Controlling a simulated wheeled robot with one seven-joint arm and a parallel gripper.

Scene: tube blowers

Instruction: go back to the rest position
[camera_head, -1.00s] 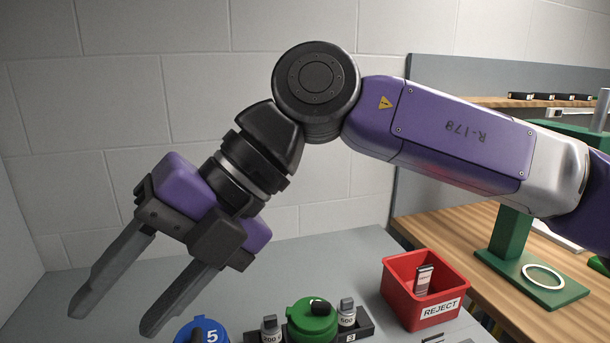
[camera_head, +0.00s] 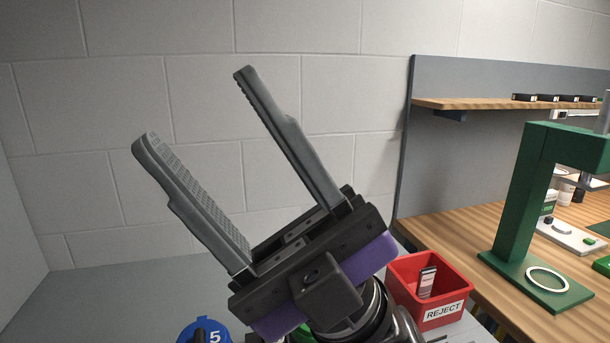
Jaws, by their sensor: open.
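My gripper (camera_head: 192,104) is raised in front of the pale block wall, at the left middle of the head view. Its two grey fingers are spread wide apart and point up and to the left. Nothing is between them. The black and purple gripper body is below the fingers, and the rest of my arm drops out of view at the bottom. The gripper body hides part of the grey table.
A red REJECT bin (camera_head: 400,290) with a small item inside stands right of my gripper. A blue lid (camera_head: 190,332) marked 5 shows at the bottom edge. A green stand (camera_head: 520,200) rises from the wooden bench (camera_head: 450,240). A shelf (camera_head: 470,104) is at the right.

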